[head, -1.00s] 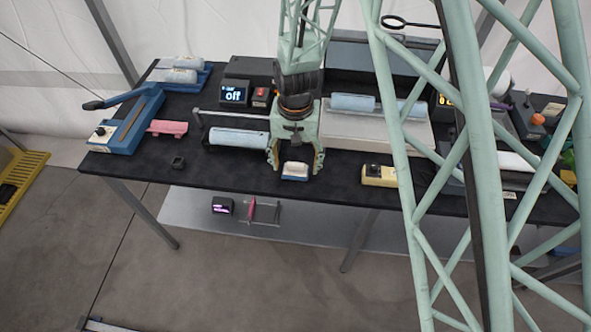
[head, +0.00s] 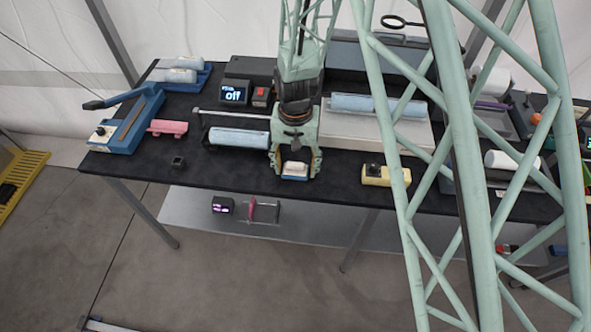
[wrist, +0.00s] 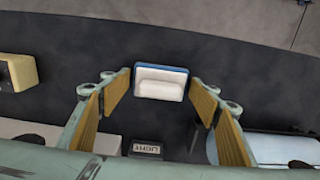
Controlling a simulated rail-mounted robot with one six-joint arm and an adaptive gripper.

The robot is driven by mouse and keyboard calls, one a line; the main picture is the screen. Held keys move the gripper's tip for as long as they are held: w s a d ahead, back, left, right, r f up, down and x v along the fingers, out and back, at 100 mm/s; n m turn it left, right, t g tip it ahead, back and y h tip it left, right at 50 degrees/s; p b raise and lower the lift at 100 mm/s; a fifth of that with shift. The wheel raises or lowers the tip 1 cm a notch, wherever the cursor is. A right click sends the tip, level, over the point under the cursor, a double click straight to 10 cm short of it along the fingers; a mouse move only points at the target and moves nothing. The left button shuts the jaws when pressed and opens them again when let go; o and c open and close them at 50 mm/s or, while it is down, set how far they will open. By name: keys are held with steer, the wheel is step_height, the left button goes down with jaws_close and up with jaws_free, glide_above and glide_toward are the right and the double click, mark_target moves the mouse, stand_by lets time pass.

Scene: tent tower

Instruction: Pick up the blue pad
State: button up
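The blue pad (head: 295,171) is a small blue block with a white raised top, lying near the front edge of the dark table. In the wrist view the pad (wrist: 161,83) sits between and just beyond the fingertips. My gripper (head: 296,175) points down over it, with one finger on each side. In the wrist view my gripper (wrist: 161,96) is open, its tan-lined fingers flanking the pad with narrow gaps in the picture. I cannot tell the exact height of the fingertips.
A blue-white roll (head: 239,137) in a dark holder is close to the gripper's left. A yellow box (head: 386,175) with a black knob stands to the right. A small dark cube (head: 178,162) and a pink block (head: 167,127) are farther left. Table between pad and yellow box is clear.

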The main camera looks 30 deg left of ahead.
mark_target(296, 163)
steer(key=c, duration=0.6)
steer(key=shift+r, duration=0.15)
steer(key=shift+r, duration=1.65)
steer(key=s+d+r+b, duration=0.1)
steer(key=s+d, duration=0.9)
steer(key=d, duration=0.2)
steer(key=shift+d+r+b, duration=0.2)
steer(key=shift+b, duration=0.15)
